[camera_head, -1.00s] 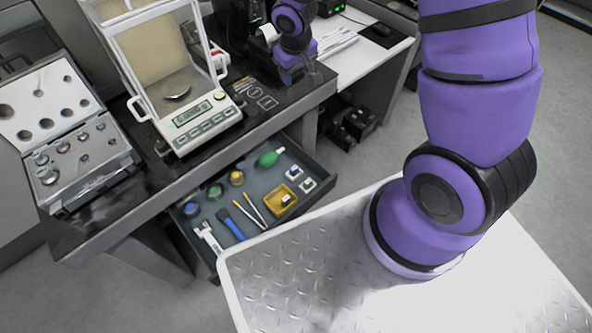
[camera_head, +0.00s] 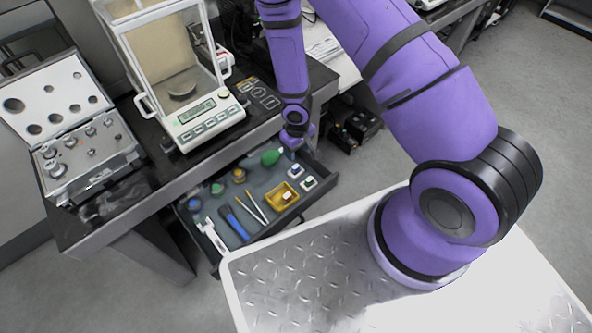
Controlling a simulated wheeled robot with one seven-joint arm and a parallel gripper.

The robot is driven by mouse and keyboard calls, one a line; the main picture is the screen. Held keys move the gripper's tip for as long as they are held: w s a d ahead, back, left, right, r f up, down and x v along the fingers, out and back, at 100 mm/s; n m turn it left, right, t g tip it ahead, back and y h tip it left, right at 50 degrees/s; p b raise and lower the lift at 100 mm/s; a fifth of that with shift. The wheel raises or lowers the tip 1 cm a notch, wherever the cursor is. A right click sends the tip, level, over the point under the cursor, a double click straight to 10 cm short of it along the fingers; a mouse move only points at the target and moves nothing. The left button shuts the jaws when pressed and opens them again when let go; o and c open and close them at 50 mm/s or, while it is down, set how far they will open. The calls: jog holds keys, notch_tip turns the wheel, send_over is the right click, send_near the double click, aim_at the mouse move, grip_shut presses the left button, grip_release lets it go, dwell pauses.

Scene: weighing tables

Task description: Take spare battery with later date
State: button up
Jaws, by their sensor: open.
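An open drawer (camera_head: 262,180) under the table holds small battery-like items. One small white-topped item (camera_head: 295,171) and another (camera_head: 309,182) lie at its right end. A third small white item (camera_head: 287,196) sits in a yellow tray (camera_head: 277,201). Any dates on them are too small to read. My gripper (camera_head: 291,152) hangs over the back right of the drawer, just above and apart from the small items as far as I can tell. It is open with nothing visible in it; its fingertips are small and hard to make out.
A green bulb (camera_head: 271,157), brushes, a blue-handled tool (camera_head: 234,223) and round jars lie in the drawer. Above stand a glass balance (camera_head: 208,122) and an open weight case (camera_head: 88,160). Dark boxes (camera_head: 362,125) sit on the floor at right.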

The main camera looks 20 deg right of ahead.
aim_at(296, 166)
jog(key=shift+f, duration=1.45)
jog(key=shift+s+a+f, duration=0.1)
jog(key=shift+a+f, duration=0.1)
jog(key=shift+f, duration=1.15)
jog(key=shift+s+a+f, duration=0.1)
jog(key=shift+a+f, duration=0.05)
jog(key=shift+f, duration=1.15)
jog(key=c, duration=1)
